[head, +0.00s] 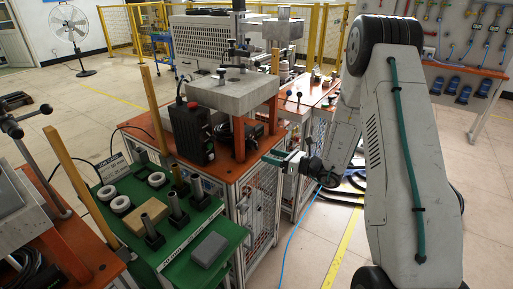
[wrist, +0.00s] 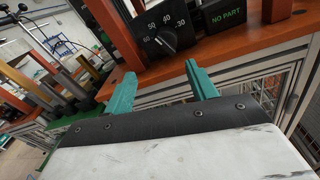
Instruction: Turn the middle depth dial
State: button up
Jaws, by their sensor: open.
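In the wrist view a black dial (wrist: 166,39) with a pointer knob sits on a dark panel, with the numbers 60, 50, 40 and 30 printed around it. No other dial shows there, and I cannot tell whether this is the middle one. My gripper (wrist: 160,72) is open and empty, its two teal fingers apart. The dial lies beyond the fingertips, roughly between them in the picture, and is not touched. In the head view my gripper (head: 272,158) is at the right side of the orange-topped bench; the dial cannot be made out there.
A "NO PART" display (wrist: 228,14) is right of the dial. The orange bench top (wrist: 240,57) edge runs below the panel. In the head view a black control box (head: 193,138) stands on the bench, and a green table (head: 160,228) with rings and posts stands front left.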

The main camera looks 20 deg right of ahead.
aim_at(256, 150)
jog(key=shift+m+t, duration=0.5)
jog(key=shift+m, duration=0.1)
jog(key=x, duration=0.5)
jog(key=d+x, duration=0.1)
jog(key=x, duration=0.2)
jog(key=shift+w+r, duration=0.25)
jog(key=shift+w, duration=0.1)
jog(key=c, duration=1)
